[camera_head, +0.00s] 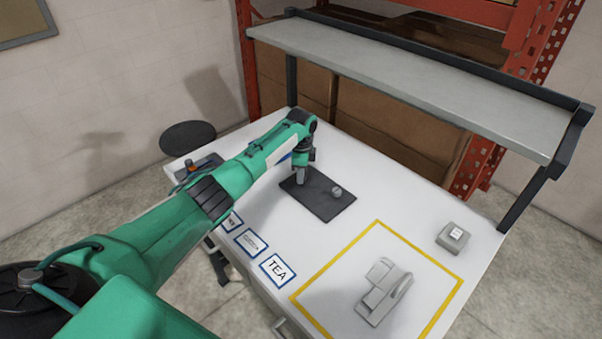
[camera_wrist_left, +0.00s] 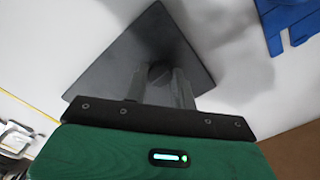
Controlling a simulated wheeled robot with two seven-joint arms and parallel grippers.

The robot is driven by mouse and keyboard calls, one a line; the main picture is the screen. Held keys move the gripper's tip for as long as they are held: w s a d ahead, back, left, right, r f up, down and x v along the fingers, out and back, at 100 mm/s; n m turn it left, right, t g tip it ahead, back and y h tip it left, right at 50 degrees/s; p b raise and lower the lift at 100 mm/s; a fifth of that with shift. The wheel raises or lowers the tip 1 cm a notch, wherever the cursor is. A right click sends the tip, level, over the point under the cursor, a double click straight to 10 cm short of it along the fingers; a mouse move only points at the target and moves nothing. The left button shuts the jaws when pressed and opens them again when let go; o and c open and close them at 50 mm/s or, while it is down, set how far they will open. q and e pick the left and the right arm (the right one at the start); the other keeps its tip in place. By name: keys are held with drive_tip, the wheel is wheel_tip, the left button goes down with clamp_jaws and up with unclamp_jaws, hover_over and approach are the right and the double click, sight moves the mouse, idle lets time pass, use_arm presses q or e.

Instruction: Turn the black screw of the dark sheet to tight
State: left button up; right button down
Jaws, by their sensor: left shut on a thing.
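The dark sheet (camera_head: 322,207) lies flat on the white table, and it also fills the middle of the left wrist view (camera_wrist_left: 115,72). My left gripper (camera_head: 301,181) points down onto the left part of the sheet. In the left wrist view its two fingers (camera_wrist_left: 159,84) are closed around the dark round head of the black screw (camera_wrist_left: 158,70). In the head view the gripper hides that screw. A grey round knob (camera_head: 337,191) stands on the right part of the sheet, apart from my gripper. My right gripper is in neither view.
A grey shelf (camera_head: 400,79) spans the back of the table. A yellow outlined square (camera_head: 327,268) at front right holds a grey device (camera_head: 383,290). A small grey box (camera_head: 452,236) stands at the right. Labels, one reading TEA (camera_head: 278,270), lie along the front edge.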

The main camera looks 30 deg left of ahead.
use_arm(q)
drive_tip(key=m, duration=0.4)
drive_tip(key=shift+w+r+m+b, duration=0.25)
drive_tip(key=shift+r+m+b, duration=0.05)
drive_tip(key=shift+r, duration=0.1)
drive_tip(key=m+b, duration=0.1)
drive_tip(key=m, duration=0.3)
drive_tip(key=shift+m, duration=0.3)
drive_tip(key=m+b, duration=0.1)
drive_tip(key=m, duration=0.3)
drive_tip(key=shift+m, duration=0.3)
drive_tip(key=shift+m+b, duration=0.6)
drive_tip(key=shift+m, duration=1.7)
drive_tip(key=o, duration=0.9)
drive_tip(key=shift+o, duration=0.6)
drive_tip(key=shift+s+d, duration=0.1)
drive_tip(key=shift+s, duration=0.05)
drive_tip(key=shift+f, duration=0.1)
